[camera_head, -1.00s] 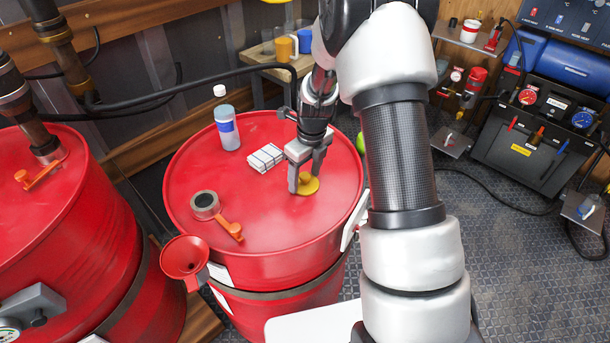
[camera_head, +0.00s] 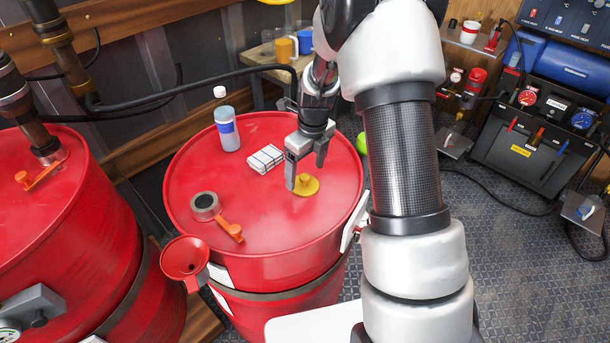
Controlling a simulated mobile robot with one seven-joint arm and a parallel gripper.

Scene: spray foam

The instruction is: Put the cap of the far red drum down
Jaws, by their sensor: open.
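A yellow cap (camera_head: 307,187) lies on the top of the red drum (camera_head: 262,229) in the middle of the view. My gripper (camera_head: 305,176) is open just above and beside the cap. One finger comes down at the cap's left edge; the other is raised behind it. I cannot tell whether the left finger touches the cap.
Another red drum (camera_head: 62,250) with pipes stands left.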

